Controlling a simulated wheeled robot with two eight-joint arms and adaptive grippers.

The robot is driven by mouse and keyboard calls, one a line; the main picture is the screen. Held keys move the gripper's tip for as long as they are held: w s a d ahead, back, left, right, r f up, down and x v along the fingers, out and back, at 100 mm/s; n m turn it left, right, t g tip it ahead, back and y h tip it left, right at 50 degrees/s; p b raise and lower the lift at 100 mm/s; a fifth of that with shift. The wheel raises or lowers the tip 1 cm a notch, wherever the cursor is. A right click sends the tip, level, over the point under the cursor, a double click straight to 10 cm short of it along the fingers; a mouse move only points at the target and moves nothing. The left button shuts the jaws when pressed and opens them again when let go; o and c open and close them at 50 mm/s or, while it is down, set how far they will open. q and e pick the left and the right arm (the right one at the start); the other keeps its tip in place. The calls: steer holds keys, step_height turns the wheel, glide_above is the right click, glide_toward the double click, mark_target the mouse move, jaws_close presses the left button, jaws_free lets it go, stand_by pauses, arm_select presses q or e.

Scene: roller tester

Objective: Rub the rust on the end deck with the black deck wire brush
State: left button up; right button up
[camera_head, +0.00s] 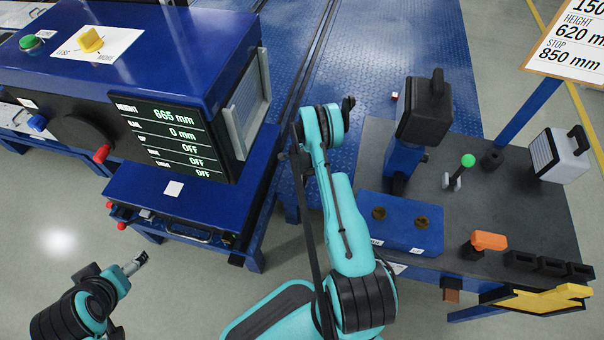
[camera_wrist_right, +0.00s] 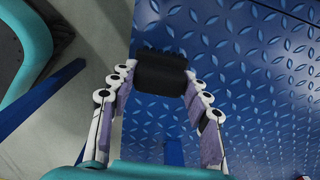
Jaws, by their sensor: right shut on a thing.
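The black wire brush (camera_wrist_right: 160,72) is a dark block with a bristly-looking far edge, in the right wrist view. My right gripper (camera_wrist_right: 161,78) is shut on it, one finger at each side. The blue tread-plate deck (camera_wrist_right: 245,60) lies behind and below the brush; I cannot tell whether they touch. The deck also shows in the head view (camera_head: 418,50), beyond my right arm, which hides most of that gripper. No rust patch is distinguishable on the visible deck. My left gripper (camera_head: 136,264) is at the lower left over bare floor, apart from everything; its opening is unclear.
A blue console with a display (camera_head: 165,138) stands left. A dark bench (camera_head: 520,215) on the right carries a black handled block (camera_head: 427,110), a green-knobbed lever (camera_head: 468,160), an orange item (camera_head: 489,240) and a white box (camera_head: 560,155). A sign (camera_head: 572,42) stands far right.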

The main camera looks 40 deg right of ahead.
steer(key=shift+w+d+f, duration=0.15)
steer(key=shift+d+f, duration=0.05)
steer(key=shift+f, duration=0.3)
steer(key=shift+w+d+f, duration=0.15)
steer(key=shift+d+f, duration=0.05)
steer(key=shift+f, duration=0.25)
steer(key=shift+w+d, duration=0.7)
steer(key=shift+d, duration=0.15)
